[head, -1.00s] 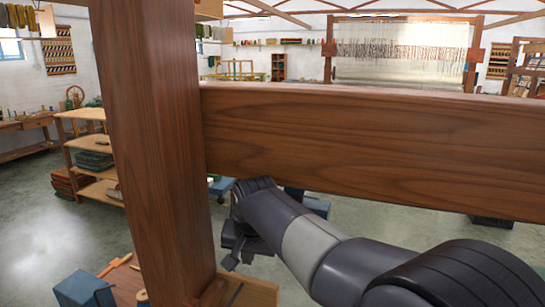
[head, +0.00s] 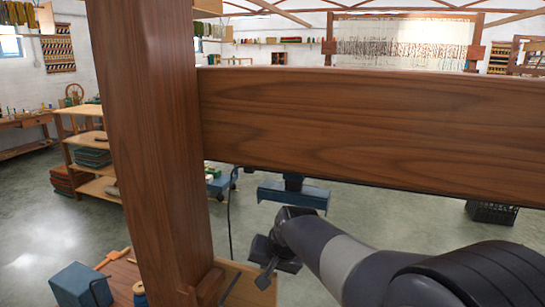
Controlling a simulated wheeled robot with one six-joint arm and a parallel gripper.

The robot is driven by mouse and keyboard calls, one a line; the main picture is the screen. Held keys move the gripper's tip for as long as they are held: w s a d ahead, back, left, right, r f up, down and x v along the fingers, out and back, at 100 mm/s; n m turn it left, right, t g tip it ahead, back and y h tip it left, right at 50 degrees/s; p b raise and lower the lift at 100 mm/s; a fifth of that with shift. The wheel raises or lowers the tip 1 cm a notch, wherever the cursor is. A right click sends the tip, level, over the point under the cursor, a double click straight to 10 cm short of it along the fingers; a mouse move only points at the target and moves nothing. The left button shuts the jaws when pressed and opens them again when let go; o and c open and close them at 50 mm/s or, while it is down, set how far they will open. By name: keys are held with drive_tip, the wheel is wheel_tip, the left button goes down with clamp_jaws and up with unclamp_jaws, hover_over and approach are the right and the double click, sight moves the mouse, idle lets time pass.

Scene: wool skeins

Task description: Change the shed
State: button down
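A large brown wooden post (head: 150,150) and a thick crossbeam (head: 370,130) fill the near view; they look like part of a loom frame. No lever, treadle or shed of this near frame can be clearly made out. My gripper (head: 272,262) is below the beam, right of the post, above the grey floor. It is dark and partly turned away, and I cannot tell how its fingers stand. Nothing is visibly held. A wooden ledge (head: 262,282) at the post's foot lies just under and left of it. Another loom with a pale warp (head: 400,40) stands far back.
A blue box-like thing (head: 293,196) stands on the floor behind my gripper. A dark crate (head: 491,213) is at right. A blue block (head: 80,286) and an orange tool (head: 112,258) lie at lower left. Shelves (head: 98,138) stand at left. Open floor lies between.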

drive_tip(key=s+d+r+b, duration=0.3)
drive_tip(key=s+d+r, duration=0.2)
drive_tip(key=d+r, duration=0.2)
drive_tip(key=shift+d+y, duration=0.35)
drive_tip(key=shift+y, duration=0.05)
drive_tip(key=shift+r, duration=0.1)
